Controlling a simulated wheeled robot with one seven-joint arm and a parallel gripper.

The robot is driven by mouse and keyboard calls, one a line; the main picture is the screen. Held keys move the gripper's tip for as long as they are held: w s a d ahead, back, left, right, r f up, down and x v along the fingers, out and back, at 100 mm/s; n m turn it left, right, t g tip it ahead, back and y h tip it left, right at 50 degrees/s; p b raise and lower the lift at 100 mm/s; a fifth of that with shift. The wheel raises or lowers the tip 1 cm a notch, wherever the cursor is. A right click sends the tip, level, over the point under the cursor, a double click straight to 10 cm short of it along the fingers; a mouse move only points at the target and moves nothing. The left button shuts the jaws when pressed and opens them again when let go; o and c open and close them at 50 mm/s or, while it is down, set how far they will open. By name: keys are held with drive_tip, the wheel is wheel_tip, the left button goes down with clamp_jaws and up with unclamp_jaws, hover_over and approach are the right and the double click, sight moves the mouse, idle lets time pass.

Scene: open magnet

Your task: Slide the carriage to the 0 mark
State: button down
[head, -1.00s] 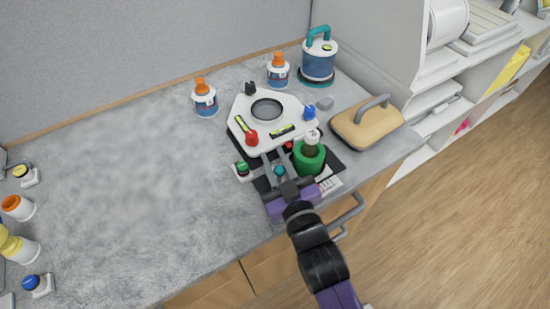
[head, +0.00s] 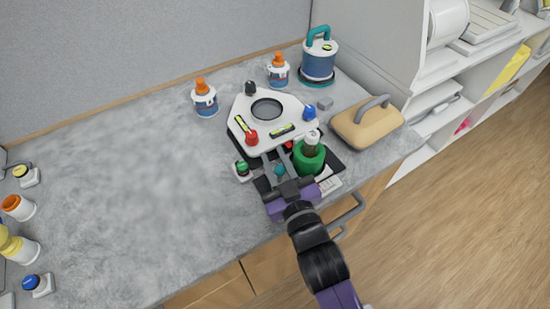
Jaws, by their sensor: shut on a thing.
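A white instrument plate (head: 243,108) with a round dark opening stands on a black base at the right of the counter. My gripper (head: 277,162) reaches over the front of this base. Its fingers are shut on a small teal knob (head: 280,170), which seems to be the carriage's handle. The rest of the carriage and its track are mostly hidden by my fingers and wrist. A white strip with dark markings (head: 330,184) lies at the front right of the base. Its figures are too small to read, and I cannot make out the 0 mark.
A green cylinder (head: 308,160) stands close to the right of my gripper. A green-topped button box (head: 242,169) is close to the left. A tan block with a grey handle (head: 367,125) lies farther right. The counter's left middle is clear.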

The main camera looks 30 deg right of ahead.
sight(283, 175)
drive_tip(key=shift+d, duration=0.15)
idle(0.5)
drive_tip(key=c, duration=1.5)
unclamp_jaws()
drive_tip(key=s, duration=0.2)
drive_tip(key=s+a+b, duration=0.1)
drive_tip(key=s, duration=0.4)
drive_tip(key=shift+s+a+b, duration=0.15)
drive_tip(key=shift+a+b, duration=0.1)
drive_tip(key=shift+b, duration=0.05)
drive_tip(key=shift+s, duration=0.2)
